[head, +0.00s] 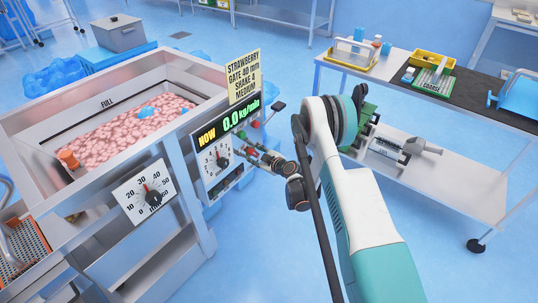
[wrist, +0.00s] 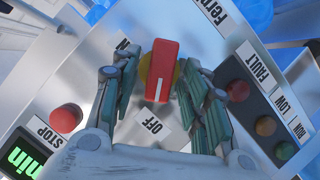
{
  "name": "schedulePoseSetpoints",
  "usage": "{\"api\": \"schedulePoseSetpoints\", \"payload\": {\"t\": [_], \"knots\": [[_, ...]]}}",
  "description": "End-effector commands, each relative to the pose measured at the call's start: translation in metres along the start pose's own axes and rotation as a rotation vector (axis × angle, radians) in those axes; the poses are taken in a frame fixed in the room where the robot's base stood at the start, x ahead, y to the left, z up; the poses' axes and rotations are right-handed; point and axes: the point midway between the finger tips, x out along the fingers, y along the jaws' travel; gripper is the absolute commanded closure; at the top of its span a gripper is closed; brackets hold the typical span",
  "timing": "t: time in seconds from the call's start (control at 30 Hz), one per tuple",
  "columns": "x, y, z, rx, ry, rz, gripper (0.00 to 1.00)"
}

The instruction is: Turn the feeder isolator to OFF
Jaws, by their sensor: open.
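The feeder isolator (wrist: 165,62) is a red handle on a yellow disc, set on a grey panel in the wrist view. A white line on the handle's lower end points down toward the OFF label (wrist: 151,121). A partly hidden label ending in N (wrist: 122,46) is at the upper left. My gripper (wrist: 160,78) is open, one finger on each side of the handle. The fingers look apart from it, though contact at the tips is hard to tell. In the head view my gripper (head: 268,160) is at the machine's control panel, and I cannot make out the isolator there.
A red STOP button (wrist: 66,118) is left of my fingers, and a lamp column with the FAULT label (wrist: 263,65) is close on the right. The feeder hopper (head: 60,115) holds pink pieces. A side table (head: 345,68) with tools stands right, with clear floor between.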

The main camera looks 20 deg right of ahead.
Motion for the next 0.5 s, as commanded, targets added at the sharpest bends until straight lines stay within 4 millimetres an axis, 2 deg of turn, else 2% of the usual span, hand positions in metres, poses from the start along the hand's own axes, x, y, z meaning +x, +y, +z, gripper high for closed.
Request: {"api": "schedulePoseSetpoints", "payload": {"t": [0.17, 0.5], "knots": [[-0.0003, 0.0037, 0.0004, 0.151, -0.001, -0.062, 0.58], [0.0009, 0.0087, 0.0035, 0.588, -0.001, -0.242, 0.58]]}}
